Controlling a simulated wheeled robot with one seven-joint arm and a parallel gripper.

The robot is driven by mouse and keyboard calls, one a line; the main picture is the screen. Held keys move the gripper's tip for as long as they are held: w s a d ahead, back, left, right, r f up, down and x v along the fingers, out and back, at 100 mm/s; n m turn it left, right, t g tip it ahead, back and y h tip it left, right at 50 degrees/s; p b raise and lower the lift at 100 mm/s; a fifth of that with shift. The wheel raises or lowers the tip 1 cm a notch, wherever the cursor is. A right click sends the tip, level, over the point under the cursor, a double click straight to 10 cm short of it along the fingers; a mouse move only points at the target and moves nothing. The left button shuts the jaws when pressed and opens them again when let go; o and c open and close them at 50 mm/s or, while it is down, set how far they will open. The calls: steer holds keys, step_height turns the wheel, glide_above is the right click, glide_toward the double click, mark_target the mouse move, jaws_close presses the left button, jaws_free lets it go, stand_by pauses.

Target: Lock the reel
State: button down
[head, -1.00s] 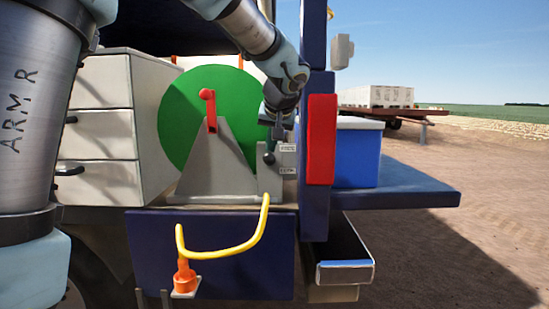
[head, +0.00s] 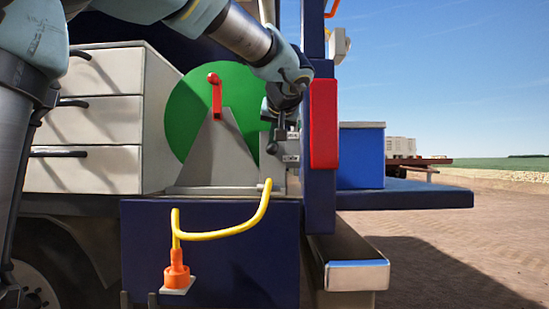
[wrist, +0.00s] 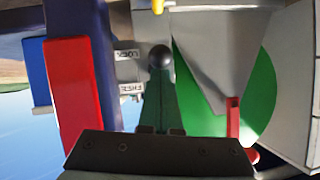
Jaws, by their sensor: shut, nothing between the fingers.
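The reel (head: 181,121) is a green disc with a red crank (head: 215,95) on a grey triangular stand (head: 215,157). Right of the stand is a small grey lock unit with a black knob (head: 271,148). The wrist view shows this knob (wrist: 161,57) beside a LOCK label (wrist: 126,56) and a FREE label (wrist: 131,90). There the knob appears about level with LOCK. My gripper (head: 280,125) is shut and empty, pointing down just above the knob. I cannot tell whether it touches the knob.
A dark blue post with a red block (head: 323,123) stands close right of my gripper. A blue box (head: 361,157) sits on a ledge behind it. White drawers (head: 100,118) stand left of the reel.

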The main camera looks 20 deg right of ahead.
mark_target(274, 153)
steer(key=shift+f+t+h+b, duration=0.5)
steer(key=shift+f+t+b, duration=1)
steer(key=shift+b, duration=3.75)
steer(key=shift+f+g+b, duration=0.3)
steer(key=shift+f+b, duration=0.2)
steer(key=shift+b, duration=0.3)
steer(key=shift+f+b, duration=0.3)
steer(key=shift+b, duration=0.6)
steer(key=shift+r, duration=0.1)
